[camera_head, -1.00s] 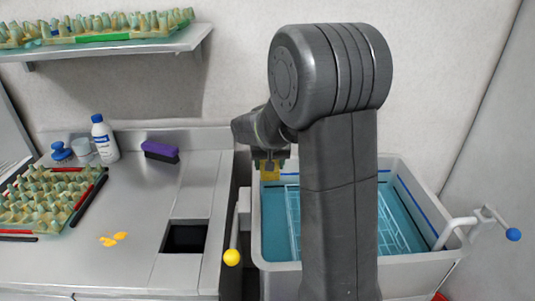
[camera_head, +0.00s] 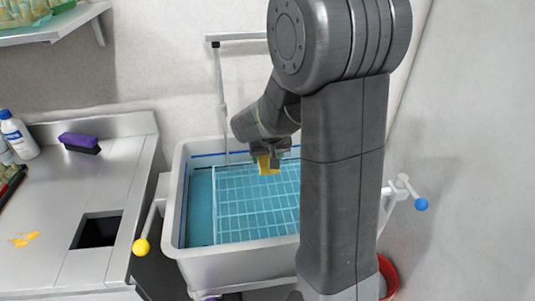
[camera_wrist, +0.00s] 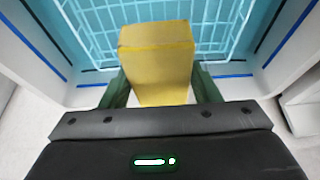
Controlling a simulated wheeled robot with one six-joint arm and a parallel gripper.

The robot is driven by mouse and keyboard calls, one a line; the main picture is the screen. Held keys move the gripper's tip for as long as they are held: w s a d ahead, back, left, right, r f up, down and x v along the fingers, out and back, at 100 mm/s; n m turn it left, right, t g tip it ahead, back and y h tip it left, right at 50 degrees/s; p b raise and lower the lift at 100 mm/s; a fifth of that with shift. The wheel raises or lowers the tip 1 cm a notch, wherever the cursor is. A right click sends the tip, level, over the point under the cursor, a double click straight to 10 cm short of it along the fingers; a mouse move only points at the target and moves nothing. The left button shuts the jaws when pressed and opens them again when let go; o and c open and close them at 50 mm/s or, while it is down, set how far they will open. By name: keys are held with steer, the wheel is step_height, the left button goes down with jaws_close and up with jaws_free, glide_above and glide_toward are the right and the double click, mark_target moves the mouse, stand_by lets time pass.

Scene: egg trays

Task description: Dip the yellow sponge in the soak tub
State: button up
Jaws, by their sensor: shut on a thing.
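The yellow sponge (camera_head: 268,165) is held in my gripper (camera_head: 265,152), over the back part of the soak tub. In the wrist view the sponge (camera_wrist: 158,62) sits between the two green fingers of my gripper (camera_wrist: 162,88), which are shut on it. The soak tub (camera_head: 235,262) is a pale grey basin with blue-green liquid and a white wire rack (camera_head: 250,208) inside. The wrist view shows the rack (camera_wrist: 90,25) and liquid beyond the sponge. I cannot tell whether the sponge touches the liquid. My arm hides the tub's right part.
A lever with a yellow knob (camera_head: 141,247) is at the tub's left and one with a blue knob (camera_head: 421,204) at its right. The steel counter (camera_head: 120,190) holds a purple brush (camera_head: 80,142), a white bottle (camera_head: 17,135) and a yellow spill (camera_head: 24,239). A red bucket (camera_head: 388,272) stands right.

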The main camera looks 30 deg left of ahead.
step_height(320, 180, down, 14)
steer(key=b, duration=1.1)
steer(key=shift+r, duration=0.2)
steer(key=shift+r+p, duration=4.1)
steer(key=shift+r, duration=2.05)
steer(key=shift+r+p, duration=1.4)
steer(key=shift+r, duration=0.65)
